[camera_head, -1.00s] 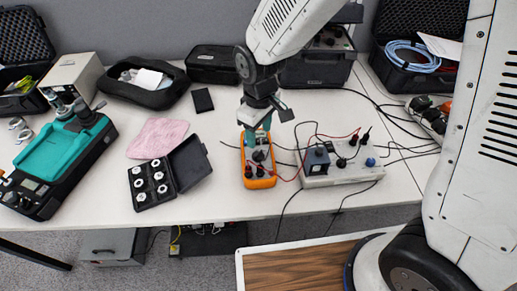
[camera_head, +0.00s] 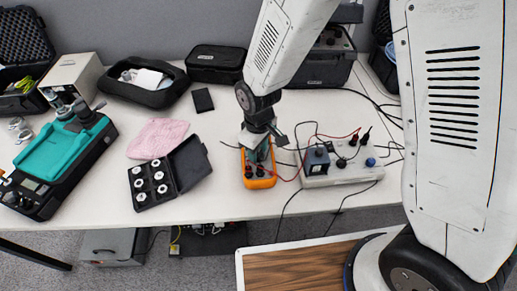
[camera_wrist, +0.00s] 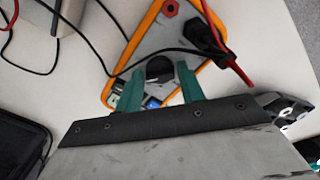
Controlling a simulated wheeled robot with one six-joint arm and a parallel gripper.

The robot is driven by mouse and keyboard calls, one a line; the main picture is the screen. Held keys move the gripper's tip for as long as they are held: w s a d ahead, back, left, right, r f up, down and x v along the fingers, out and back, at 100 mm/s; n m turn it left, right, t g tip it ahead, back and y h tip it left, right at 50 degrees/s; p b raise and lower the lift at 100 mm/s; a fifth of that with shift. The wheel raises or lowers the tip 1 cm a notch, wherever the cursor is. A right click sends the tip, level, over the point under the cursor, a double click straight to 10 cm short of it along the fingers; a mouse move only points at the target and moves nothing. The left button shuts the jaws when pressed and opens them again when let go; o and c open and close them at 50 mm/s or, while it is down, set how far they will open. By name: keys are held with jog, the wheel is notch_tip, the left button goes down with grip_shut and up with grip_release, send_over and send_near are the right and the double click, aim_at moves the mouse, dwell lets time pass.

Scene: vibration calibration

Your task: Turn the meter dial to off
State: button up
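The meter (camera_head: 260,183) is an orange-framed handheld unit lying on the table in front of my arm. In the wrist view, its orange rim (camera_wrist: 137,42) and grey face show. Its round black dial (camera_wrist: 160,68) lies between the tips of my gripper's teal fingers (camera_wrist: 160,78). The fingers stand apart, one on each side of the dial; whether they touch it I cannot tell. In the head view my gripper (camera_head: 256,152) is over the upper part of the meter and hides the dial. The dial's pointer and markings are not readable.
Red and black leads plug into the meter beside the fingers; a black lead crosses its face. A grey box with knobs (camera_head: 345,172) stands close on the right. An open black case with white discs (camera_head: 140,197) lies left, near a pink cloth (camera_head: 157,137).

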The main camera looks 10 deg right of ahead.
jog(key=c, duration=0.5)
jog(key=shift+n, duration=0.3)
jog(key=n, duration=0.3)
jog(key=shift+n, duration=2.2)
jog(key=o, duration=1)
jog(key=shift+r, duration=0.1)
